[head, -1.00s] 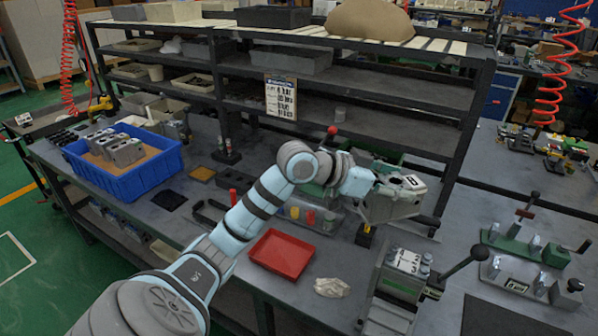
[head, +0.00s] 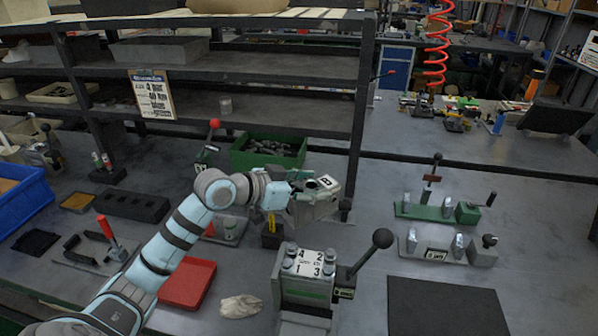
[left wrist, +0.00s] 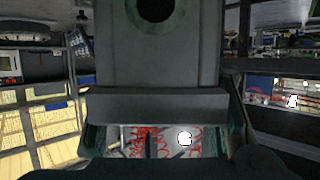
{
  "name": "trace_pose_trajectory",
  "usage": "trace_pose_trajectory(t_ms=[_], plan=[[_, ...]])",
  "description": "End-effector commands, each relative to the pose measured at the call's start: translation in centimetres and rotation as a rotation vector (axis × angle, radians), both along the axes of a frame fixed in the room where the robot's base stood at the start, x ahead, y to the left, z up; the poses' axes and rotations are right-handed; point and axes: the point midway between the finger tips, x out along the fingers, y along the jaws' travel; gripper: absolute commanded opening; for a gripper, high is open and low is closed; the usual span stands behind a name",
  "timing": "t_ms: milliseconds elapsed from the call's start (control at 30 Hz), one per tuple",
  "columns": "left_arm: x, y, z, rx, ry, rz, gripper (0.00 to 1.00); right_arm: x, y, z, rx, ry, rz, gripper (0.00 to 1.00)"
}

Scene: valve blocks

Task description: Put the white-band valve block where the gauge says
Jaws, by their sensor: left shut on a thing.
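My left gripper (head: 298,206) is shut on a grey valve block (head: 322,200) with a white tag marked B. It holds the block in the air, behind the clamp fixture in the head view. No white band can be made out on it. The left wrist view shows a large grey body with a dark round opening (left wrist: 155,8) close up. The clamp fixture (head: 306,288) has a white card numbered 4, 2, 1, 3 and a black ball-ended lever. I cannot make out a gauge reading. My right gripper is not in view.
A red tray (head: 187,284) and a crumpled cloth (head: 241,306) lie left of the fixture. A green bin (head: 268,152) stands behind the block. Green and grey lever fixtures (head: 440,212) stand at right, behind a dark mat (head: 445,307). The blue crate (head: 25,205) is at far left.

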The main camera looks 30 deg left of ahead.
Motion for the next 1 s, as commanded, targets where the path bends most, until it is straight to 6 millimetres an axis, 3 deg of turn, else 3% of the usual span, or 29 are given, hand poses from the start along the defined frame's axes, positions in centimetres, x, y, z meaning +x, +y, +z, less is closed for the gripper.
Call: trace_pose_trajectory(t_ms=[200, 333, 733, 1000], plan=[[0.1, -0.1, -7.5, -0.005, -0.001, 0.000, 0.00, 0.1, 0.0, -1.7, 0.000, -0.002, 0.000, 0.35], [0.1, -0.2, -10.6, -0.003, -0.004, -0.001, 0.00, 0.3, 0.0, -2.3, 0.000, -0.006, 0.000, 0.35], [0.2, -0.2, -16.0, -0.003, -0.004, -0.003, 0.00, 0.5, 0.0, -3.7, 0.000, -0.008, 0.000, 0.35], [0.2, -0.3, -16.2, -0.002, -0.006, -0.004, 0.00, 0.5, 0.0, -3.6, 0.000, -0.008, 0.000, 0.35]])
